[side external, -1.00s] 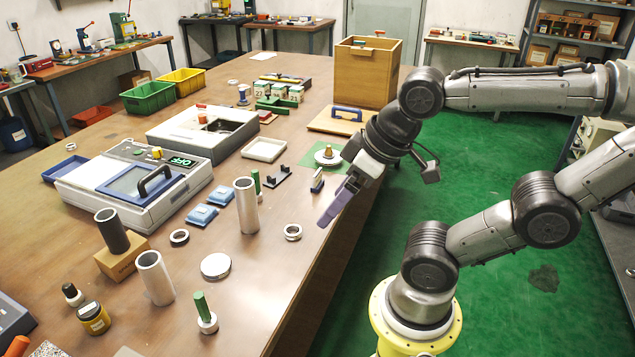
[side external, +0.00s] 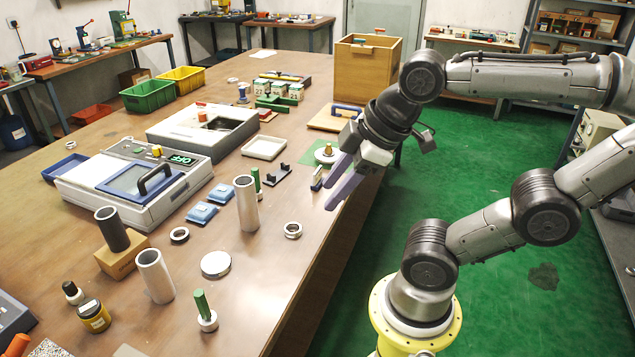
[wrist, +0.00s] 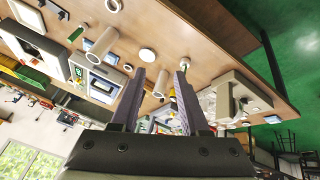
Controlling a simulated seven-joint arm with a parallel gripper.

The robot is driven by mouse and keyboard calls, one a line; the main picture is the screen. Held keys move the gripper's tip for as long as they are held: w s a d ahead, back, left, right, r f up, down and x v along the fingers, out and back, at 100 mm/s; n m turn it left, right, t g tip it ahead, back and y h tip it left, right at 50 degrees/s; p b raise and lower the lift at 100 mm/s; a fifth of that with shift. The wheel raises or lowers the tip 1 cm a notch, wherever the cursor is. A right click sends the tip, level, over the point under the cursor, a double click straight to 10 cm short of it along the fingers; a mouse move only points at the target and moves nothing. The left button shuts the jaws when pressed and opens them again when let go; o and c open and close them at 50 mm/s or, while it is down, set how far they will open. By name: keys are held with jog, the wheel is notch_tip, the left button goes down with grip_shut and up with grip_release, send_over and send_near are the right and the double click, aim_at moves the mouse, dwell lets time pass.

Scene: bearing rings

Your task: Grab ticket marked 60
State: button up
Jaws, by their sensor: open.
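I cannot make out a ticket marked 60 in either view.
A wooden box (side external: 367,72) stands at the back right. A lidded grey machine (side external: 140,183) and another grey unit (side external: 203,130) are on the left. Metal tubes (side external: 247,204) and rings (side external: 293,231) stand at the front. Bare tabletop lies at the front right.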

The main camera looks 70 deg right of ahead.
jog(key=w+d+r+n, duration=0.2)
jog(key=w+r+n, duration=0.4)
jog(key=w+d+r+n+g+h, duration=0.1)
jog(key=w+d+r+n+g, duration=0.1)
jog(key=w+d+n, duration=0.55)
jog(key=g+y, duration=0.1)
jog(key=g, duration=0.3)
send_over(317, 170)
notch_tip(317, 170, down, 20)
jog(key=shift+m, duration=0.45)
jog(key=f, duration=0.7)
jog(key=shift+s+a+f, duration=0.1)
jog(key=shift+a+f, duration=0.1)
jog(key=shift+f, duration=0.2)
jog(key=shift+d+f, duration=0.15)
jog(key=shift+f, duration=1.3)
jog(key=shift+d+f, duration=0.15)
jog(key=shift+f, duration=1.3)
